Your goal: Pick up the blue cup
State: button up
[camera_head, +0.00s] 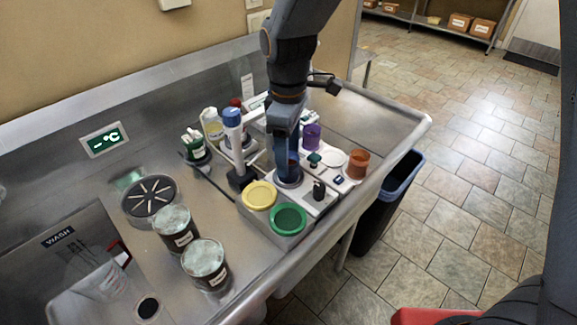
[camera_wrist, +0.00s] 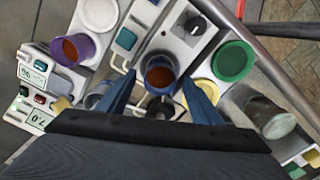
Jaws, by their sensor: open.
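The blue cup (camera_wrist: 160,76), with reddish-brown contents, sits upright on a device on the bench. In the wrist view it shows between the tips of my two blue fingers. My gripper (camera_wrist: 158,82) is open, with a finger on each side of the cup; I cannot tell whether either touches it. In the head view my gripper (camera_head: 287,150) points down at the cup (camera_head: 292,170), which is largely hidden behind the fingers.
A purple cup (camera_head: 312,136) and an orange cup (camera_head: 357,164) stand close by. A yellow lid (camera_head: 259,195) and a green lid (camera_head: 288,218) are in front. A blue-capped upright tool (camera_head: 232,130) stands to the left. The sink (camera_head: 85,265) is at the lower left.

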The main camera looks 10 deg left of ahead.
jog(key=shift+f, duration=1.25)
jog(key=shift+c, duration=0.4)
jog(key=c, duration=1.1)
